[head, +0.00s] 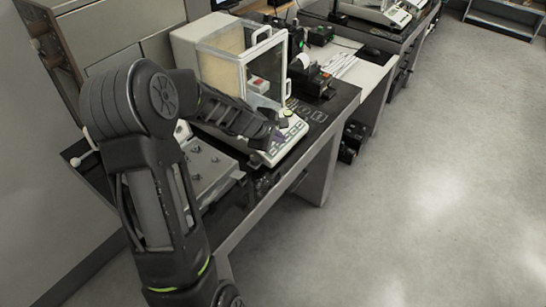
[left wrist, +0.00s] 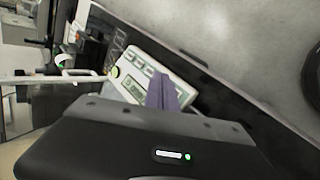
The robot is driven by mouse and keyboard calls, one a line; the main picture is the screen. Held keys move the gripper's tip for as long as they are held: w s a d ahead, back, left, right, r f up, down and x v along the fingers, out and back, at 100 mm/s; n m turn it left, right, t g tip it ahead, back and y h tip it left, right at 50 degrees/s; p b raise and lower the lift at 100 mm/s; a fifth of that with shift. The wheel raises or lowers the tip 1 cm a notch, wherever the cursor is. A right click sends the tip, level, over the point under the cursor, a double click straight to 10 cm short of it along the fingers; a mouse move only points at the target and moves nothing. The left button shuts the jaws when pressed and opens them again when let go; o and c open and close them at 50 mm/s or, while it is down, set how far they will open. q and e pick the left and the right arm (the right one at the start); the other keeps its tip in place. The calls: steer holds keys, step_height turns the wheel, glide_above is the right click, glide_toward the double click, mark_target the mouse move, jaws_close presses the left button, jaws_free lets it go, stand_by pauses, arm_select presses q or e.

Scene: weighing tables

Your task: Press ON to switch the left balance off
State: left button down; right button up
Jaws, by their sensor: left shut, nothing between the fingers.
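The left balance, with its glass draft box (head: 238,68), stands on the dark table. Its white front panel (head: 291,133) has a row of buttons and a small display. The panel also shows in the left wrist view (left wrist: 146,62), with grey buttons and the display (left wrist: 134,87). My left gripper (head: 279,141) is shut and empty, with its purple fingers (left wrist: 165,92) over the panel's button area. The fingers and gripper body cover part of the panel. I cannot read the ON label or tell whether the fingertips touch a button. My right gripper is not in view.
A black device (head: 312,80) and a keyboard (head: 340,65) are beyond the balance. Another balance (head: 375,10) stands farther back. The floor on the right is clear.

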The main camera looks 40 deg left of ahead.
mark_target(273, 152)
arm_select(q)
steer(key=shift+a+f+b, duration=0.25)
steer(key=shift+f+b, duration=0.3)
steer(key=shift+f, duration=0.15)
steer(key=shift+a+f+b, duration=0.25)
steer(key=shift+f+b, duration=0.3)
steer(key=shift+f, duration=0.1)
steer(key=shift+a+f+b, duration=0.25)
steer(key=shift+f+b, duration=0.3)
steer(key=shift+f, duration=0.15)
steer(key=shift+f, duration=0.1)
stand_by(0.3)
steer(key=shift+a+f+b, duration=0.15)
steer(key=shift+f+b, duration=0.1)
steer(key=shift+b, duration=0.2)
steer(key=shift+a+f+b, duration=0.15)
steer(key=shift+f+b, duration=0.25)
stand_by(0.5)
stand_by(0.4)
steer(key=shift+d+r+p, duration=0.25)
steer(key=shift+r+p, duration=0.45)
steer(key=shift+r, duration=0.1)
